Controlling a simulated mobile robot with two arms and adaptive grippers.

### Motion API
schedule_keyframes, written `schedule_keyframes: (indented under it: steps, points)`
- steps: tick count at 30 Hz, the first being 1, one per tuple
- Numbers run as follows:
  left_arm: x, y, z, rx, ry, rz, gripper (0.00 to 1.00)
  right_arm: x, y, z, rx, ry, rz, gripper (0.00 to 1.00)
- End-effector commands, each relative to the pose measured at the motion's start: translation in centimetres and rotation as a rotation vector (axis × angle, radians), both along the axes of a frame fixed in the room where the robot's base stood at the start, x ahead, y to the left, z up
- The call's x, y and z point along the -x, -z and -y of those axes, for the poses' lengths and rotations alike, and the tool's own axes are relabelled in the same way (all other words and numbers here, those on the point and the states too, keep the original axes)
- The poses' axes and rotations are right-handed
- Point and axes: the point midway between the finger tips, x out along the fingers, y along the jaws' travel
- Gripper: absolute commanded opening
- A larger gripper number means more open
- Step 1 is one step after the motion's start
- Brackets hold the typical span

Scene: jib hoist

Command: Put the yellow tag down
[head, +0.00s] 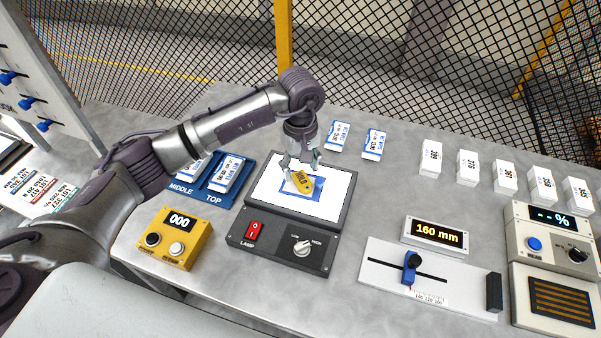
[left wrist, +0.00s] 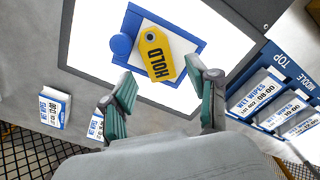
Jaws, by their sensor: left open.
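The yellow tag (head: 303,184) reads HOLD and has a hole at one end. It lies over a blue-bordered rectangle (left wrist: 196,46) on the white lit panel (head: 262,198). In the left wrist view the tag (left wrist: 157,55) lies slanted, with its lower end between my fingers. My left gripper (head: 301,163) is open just above the tag, one finger on each side; it also shows in the left wrist view (left wrist: 164,86). I see no finger closed on the tag. A round blue piece (left wrist: 121,44) is beside the tag's upper left edge. My right gripper is not in view.
A box with a red lamp switch (head: 254,231) fronts the panel. Left are a blue rack (head: 216,199) of packs and a yellow counter (head: 174,238). Two packs (head: 374,144) stand behind. Right are a slide gauge (head: 432,277) and several white boxes (head: 467,165).

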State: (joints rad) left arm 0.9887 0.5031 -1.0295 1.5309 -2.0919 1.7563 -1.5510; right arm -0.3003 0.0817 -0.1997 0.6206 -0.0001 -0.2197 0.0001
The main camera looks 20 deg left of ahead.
Motion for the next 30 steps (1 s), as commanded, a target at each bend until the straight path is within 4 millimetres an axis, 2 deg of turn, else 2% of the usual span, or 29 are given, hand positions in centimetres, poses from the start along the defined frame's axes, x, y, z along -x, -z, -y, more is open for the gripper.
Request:
schedule_keyframes:
  steps: [1,9,15,19,30]
  points:
    - [-0.2,-0.8,0.0,0.000,0.002,0.007,0.59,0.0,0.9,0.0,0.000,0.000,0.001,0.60]
    - [-0.1,-6.6,0.0,0.000,0.001,0.006,0.59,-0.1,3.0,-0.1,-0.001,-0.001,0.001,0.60]
    - [-0.1,-9.2,0.0,0.000,0.000,0.003,0.59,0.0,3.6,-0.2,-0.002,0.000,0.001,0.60]
    - [0.0,-9.8,0.0,0.001,0.001,-0.001,0.59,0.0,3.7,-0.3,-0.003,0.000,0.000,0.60]
    - [0.0,-9.8,0.0,0.001,0.001,-0.001,0.59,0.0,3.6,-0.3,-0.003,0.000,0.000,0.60]
